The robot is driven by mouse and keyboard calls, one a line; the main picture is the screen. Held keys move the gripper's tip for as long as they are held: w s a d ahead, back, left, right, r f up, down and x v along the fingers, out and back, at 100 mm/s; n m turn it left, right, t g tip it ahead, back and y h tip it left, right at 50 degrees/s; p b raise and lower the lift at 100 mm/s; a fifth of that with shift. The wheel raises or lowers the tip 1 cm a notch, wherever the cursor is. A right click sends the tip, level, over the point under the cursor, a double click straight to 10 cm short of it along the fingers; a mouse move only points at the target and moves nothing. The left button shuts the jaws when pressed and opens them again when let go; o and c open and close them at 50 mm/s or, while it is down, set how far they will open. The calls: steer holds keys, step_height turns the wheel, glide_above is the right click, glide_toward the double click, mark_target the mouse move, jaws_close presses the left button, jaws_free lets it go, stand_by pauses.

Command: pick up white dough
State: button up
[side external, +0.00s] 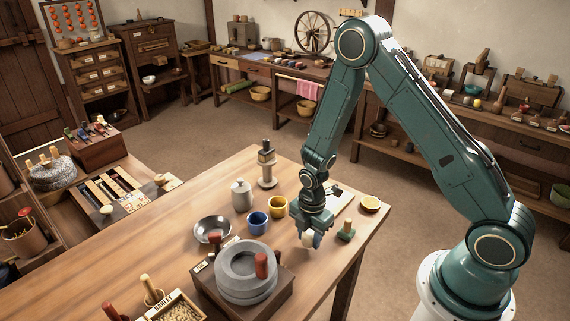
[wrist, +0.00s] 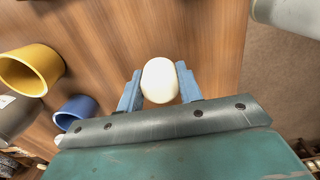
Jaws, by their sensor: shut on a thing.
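The white dough (wrist: 160,80) is a smooth, pale, rounded lump. My gripper (wrist: 159,88) is shut on it, with one blue-grey finger on each side in the wrist view. In the side view the dough (side external: 308,240) shows between the fingertips of my gripper (side external: 308,236), over the right part of the wooden table (side external: 150,225). I cannot tell whether the dough touches the table top.
A stone quern (side external: 247,272) with a red handle stands front left of my gripper. A blue cup (side external: 257,222), yellow cup (side external: 278,206), dark bowl (side external: 212,230) and lidded jar (side external: 241,196) stand to the left. A green-based stamp (side external: 346,231) is close on the right, near the table edge.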

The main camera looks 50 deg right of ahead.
mark_target(310, 231)
step_height(310, 231, up, 19)
steer(key=shift+f, duration=0.2)
stand_by(0.4)
stand_by(0.6)
